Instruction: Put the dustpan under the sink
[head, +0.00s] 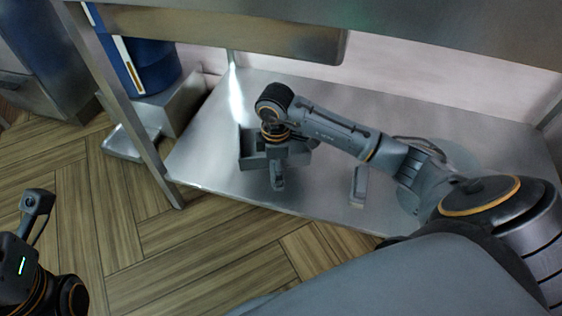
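A dark grey, box-like thing that looks like the dustpan (254,161) is on the metal shelf (205,165) under the sink, near its left front part. A short grey piece sticks out from it toward the front edge; I cannot tell if this is its handle or a finger of mine. My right gripper (277,152) points down at the dustpan from above, and my arm hides part of both. I cannot see whether the fingers grip it. Of my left arm only wrist parts show at the lower left; its fingers are out of view.
A small grey block (358,186) lies on the shelf near its front edge. A metal leg (140,110) stands at the shelf's left, and a metal beam (230,36) hangs above. A blue container (145,62) stands beyond the leg. The wooden floor (130,240) in front is clear.

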